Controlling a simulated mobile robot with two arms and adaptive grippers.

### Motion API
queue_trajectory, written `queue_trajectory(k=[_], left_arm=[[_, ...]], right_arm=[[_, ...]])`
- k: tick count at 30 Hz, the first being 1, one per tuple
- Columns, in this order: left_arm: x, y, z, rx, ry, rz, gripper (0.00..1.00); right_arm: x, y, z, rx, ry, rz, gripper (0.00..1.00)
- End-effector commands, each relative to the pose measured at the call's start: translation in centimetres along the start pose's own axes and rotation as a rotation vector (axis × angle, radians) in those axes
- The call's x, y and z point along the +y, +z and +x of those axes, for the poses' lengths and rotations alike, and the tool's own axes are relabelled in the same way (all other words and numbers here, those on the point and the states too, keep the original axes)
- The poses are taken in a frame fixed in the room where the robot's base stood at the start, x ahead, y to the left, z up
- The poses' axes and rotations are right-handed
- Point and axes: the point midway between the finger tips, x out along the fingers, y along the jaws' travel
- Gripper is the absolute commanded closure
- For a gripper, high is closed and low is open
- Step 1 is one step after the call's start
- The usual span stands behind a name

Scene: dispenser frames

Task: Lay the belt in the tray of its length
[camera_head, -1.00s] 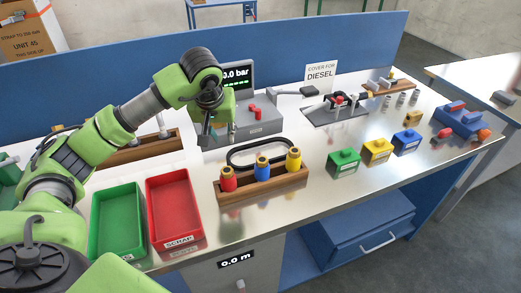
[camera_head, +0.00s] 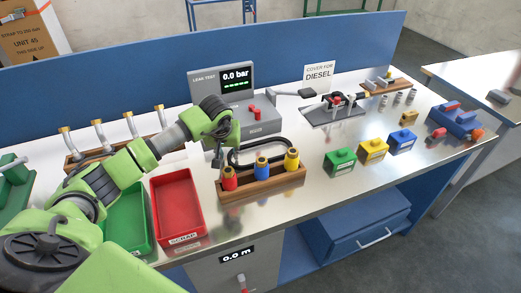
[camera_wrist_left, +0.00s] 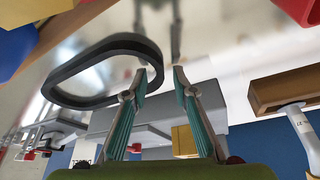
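The belt, a black closed loop (camera_head: 262,141), lies on the bench behind a wooden rack; it also shows in the left wrist view (camera_wrist_left: 105,46). My left gripper (camera_head: 218,160) is at the belt's left end, fingers pointing down. In the left wrist view its two fingers (camera_wrist_left: 160,76) are apart, with one end of the belt by the left-hand fingertip; I cannot tell if they touch. A red tray (camera_head: 185,240) labelled SCRAP stands at the front left. A green tray (camera_head: 142,245) is beside it, partly hidden by my arm. My right gripper is out of view.
The wooden rack (camera_head: 265,185) holds red, blue and yellow capped pieces in front of the belt. A leak tester (camera_head: 222,80) stands behind. Green, yellow and blue blocks sit to the right (camera_head: 340,161). A rack (camera_head: 95,155) with several rods is at the left.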

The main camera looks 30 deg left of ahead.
Motion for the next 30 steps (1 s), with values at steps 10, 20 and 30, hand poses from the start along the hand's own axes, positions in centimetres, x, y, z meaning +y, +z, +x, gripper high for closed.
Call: queue_trajectory(k=[10, 20, 30], left_arm=[[0.0, 0.1, 0.7, 0.000, 0.000, 0.001, 0.82], [0.0, 0.0, 0.6, 0.001, 0.000, 0.000, 1.00], [0.0, -1.3, -2.1, 0.009, 0.001, 0.000, 1.00]], right_arm=[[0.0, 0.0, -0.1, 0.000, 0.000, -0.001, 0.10], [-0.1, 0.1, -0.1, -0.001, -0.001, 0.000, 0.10], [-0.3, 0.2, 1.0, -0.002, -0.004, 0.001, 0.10]])
